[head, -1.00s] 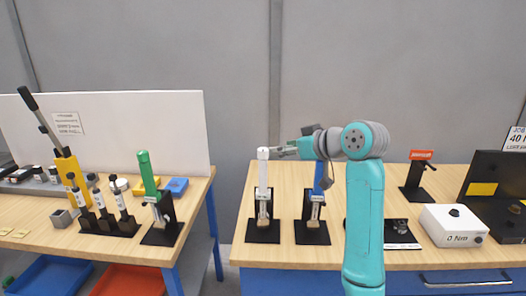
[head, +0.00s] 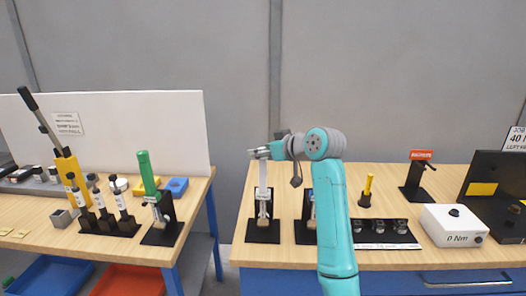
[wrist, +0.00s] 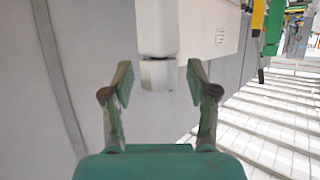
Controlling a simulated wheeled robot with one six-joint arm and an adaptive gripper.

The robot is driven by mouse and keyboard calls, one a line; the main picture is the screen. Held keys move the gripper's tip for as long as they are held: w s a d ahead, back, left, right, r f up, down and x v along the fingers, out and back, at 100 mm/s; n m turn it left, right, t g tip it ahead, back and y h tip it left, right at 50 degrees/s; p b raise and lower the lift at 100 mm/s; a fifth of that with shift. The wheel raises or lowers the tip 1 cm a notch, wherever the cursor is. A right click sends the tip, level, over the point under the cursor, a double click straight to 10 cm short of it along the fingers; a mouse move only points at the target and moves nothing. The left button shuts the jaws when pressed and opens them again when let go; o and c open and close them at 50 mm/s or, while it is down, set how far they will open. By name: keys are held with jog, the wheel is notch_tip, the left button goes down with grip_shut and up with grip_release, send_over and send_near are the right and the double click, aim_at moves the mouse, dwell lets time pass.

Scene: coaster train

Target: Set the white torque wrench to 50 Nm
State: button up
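The white torque wrench (head: 262,178) stands upright in a black stand at the left of the right-hand bench. My gripper (head: 260,153) is at the top end of its handle, reaching in from the right. In the wrist view, the white handle (wrist: 157,28) comes down from the top edge and ends in a white cap (wrist: 158,74) below a thin seam. My open fingers (wrist: 159,82) stand on either side of this cap, with a visible gap on each side. The scale is too small to read.
A blue wrench (head: 311,196) stands just right, partly behind my arm. Farther right are a yellow-handled tool (head: 367,188), sockets on a black base (head: 384,243), a red-topped stand (head: 420,155) and a white box (head: 452,226). A green wrench (head: 148,173) stands on the left bench.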

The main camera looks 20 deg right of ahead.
grip_shut()
jog(key=shift+m, duration=0.3)
jog(key=m+h, duration=0.2)
jog(key=h, duration=0.1)
jog(key=m+t+h, duration=0.1)
jog(key=m+h, duration=0.2)
jog(key=shift+a+t, duration=0.1)
jog(key=shift+t, duration=0.2)
jog(key=m+g+h, duration=0.1)
jog(key=m+h, duration=0.2)
jog(key=m+g+h, duration=0.1)
jog(key=m+h, duration=0.2)
jog(key=h, duration=0.1)
jog(key=shift+m, duration=0.3)
jog(key=m+g+h, duration=0.5)
jog(key=m+g, duration=0.1)
jog(key=m+g+h, duration=0.1)
jog(key=m+g, duration=0.2)
jog(key=g, duration=0.1)
jog(key=shift+m+h, duration=0.3)
jog(key=shift+m, duration=0.1)
jog(key=shift+m+g, duration=0.4)
jog(key=shift+f+m+g, duration=0.15)
jog(key=shift+m+g, duration=0.45)
jog(key=shift+g, duration=0.2)
